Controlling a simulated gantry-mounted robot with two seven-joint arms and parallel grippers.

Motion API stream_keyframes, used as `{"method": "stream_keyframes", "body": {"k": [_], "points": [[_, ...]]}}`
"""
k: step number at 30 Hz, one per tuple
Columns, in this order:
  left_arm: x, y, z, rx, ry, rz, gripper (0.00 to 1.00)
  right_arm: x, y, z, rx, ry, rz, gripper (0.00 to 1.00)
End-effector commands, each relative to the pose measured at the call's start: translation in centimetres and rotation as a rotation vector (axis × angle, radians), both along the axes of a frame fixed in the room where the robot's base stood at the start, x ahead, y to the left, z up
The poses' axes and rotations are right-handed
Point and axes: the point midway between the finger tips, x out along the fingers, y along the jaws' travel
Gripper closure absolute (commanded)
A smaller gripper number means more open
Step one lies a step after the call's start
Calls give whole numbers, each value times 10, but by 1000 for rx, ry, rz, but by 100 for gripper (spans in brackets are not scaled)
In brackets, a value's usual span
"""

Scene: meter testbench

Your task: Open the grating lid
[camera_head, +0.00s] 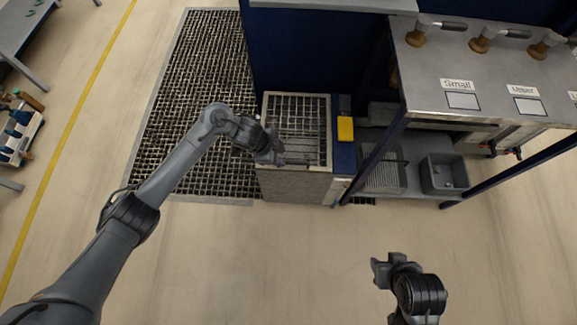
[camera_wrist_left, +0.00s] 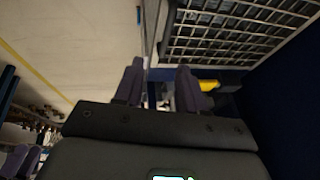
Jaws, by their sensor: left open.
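The grating lid (camera_head: 300,112) is a metal grid in a light frame. It lies flat on top of the grey box in the head view. In the left wrist view the lid (camera_wrist_left: 245,28) fills the upper right. My left gripper (camera_head: 276,152) is at the lid's front left corner in the head view. Its two fingers (camera_wrist_left: 158,84) stand apart with nothing between them, beside the lid's edge. Whether they touch the lid is unclear. My right gripper (camera_head: 381,270) is away from the box at the lower right; its opening is not clear.
A yellow object (camera_head: 345,129) sits just right of the lid. A blue wall stands behind the box. A steel bench (camera_head: 425,85) with labelled places is at the right, with a grey bin (camera_head: 443,173) beneath. A floor grating (camera_head: 195,90) lies left. The front floor is clear.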

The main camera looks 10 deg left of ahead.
Motion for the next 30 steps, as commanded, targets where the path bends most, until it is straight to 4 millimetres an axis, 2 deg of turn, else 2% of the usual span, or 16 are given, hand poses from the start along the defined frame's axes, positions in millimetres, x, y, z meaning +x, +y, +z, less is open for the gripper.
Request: {"method": "stream_keyframes", "body": {"k": [1, 7, 21, 30], "points": [[5, 1, -3, 1, -10, 1, 60, 1, -2, -8, -7, -3, 2, 57], [13, -3, -10, 0, -24, 1, 60, 1, 0, -17, -3, -4, 5, 57], [29, -29, -76, 1, -22, 1, 60, 0, 3, -63, 7, -2, 1, 57], [35, -37, -94, 1, -23, 2, 60, -1, 3, -76, 7, 0, 0, 57]]}}
